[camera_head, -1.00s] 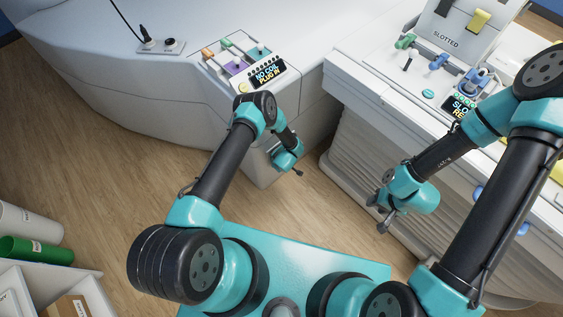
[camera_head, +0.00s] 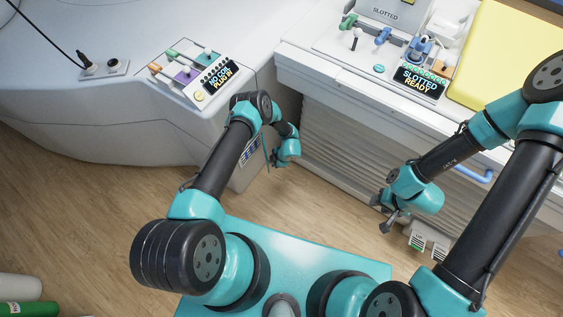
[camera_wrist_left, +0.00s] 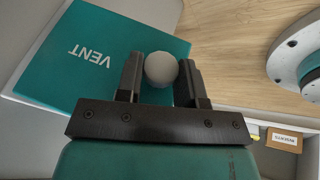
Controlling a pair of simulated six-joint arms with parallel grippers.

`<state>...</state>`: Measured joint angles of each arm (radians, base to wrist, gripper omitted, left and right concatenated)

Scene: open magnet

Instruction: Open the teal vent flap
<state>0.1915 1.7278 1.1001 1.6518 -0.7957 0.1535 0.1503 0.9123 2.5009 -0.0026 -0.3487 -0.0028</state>
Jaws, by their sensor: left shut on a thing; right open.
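The teal vent flap (camera_wrist_left: 98,58) marked VENT fills the upper left of the left wrist view. Its round whitish knob (camera_wrist_left: 161,69) sits between the two black fingers of my left gripper (camera_wrist_left: 160,80), which is shut on it. In the head view the left gripper (camera_head: 279,164) is low beside the white machine's end, and its fingers and the knob are hard to make out. A thin teal edge beside the left wrist may be the flap seen edge-on, with a dark and blue panel (camera_head: 250,150) showing behind it. My right gripper (camera_head: 388,217) is open and empty over the floor.
A white console with a NO COIL display (camera_head: 219,78) is above my left arm. A SLOTTED READY display (camera_head: 418,83) and a yellow pad (camera_head: 508,62) are on the right unit. A blue handle (camera_head: 472,173) is on that unit's front. Wooden floor (camera_head: 330,205) is open between my arms.

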